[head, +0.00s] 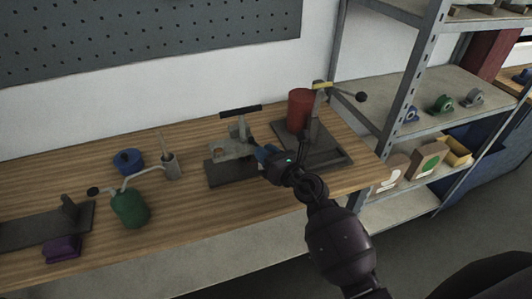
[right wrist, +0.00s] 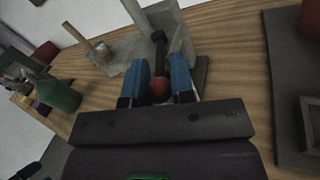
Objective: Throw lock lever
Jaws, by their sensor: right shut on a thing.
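The lock lever (right wrist: 159,50) is a dark arm with a red ball knob (right wrist: 160,91), in the right wrist view. It stands against a grey fixture (right wrist: 178,30), which in the head view (head: 232,150) sits on a dark base near the middle of the bench and carries a black crossbar (head: 240,111). My right gripper (head: 266,154) is at the fixture's right side. Its blue fingers, in the right wrist view (right wrist: 158,82), are shut on the lever by its knob. In the head view the gripper hides the lever. My left gripper is not in view.
Left are a green cylinder (head: 130,208), a blue round part (head: 127,161) and a purple block (head: 62,249). Metal shelving (head: 405,90) stands right of the bench.

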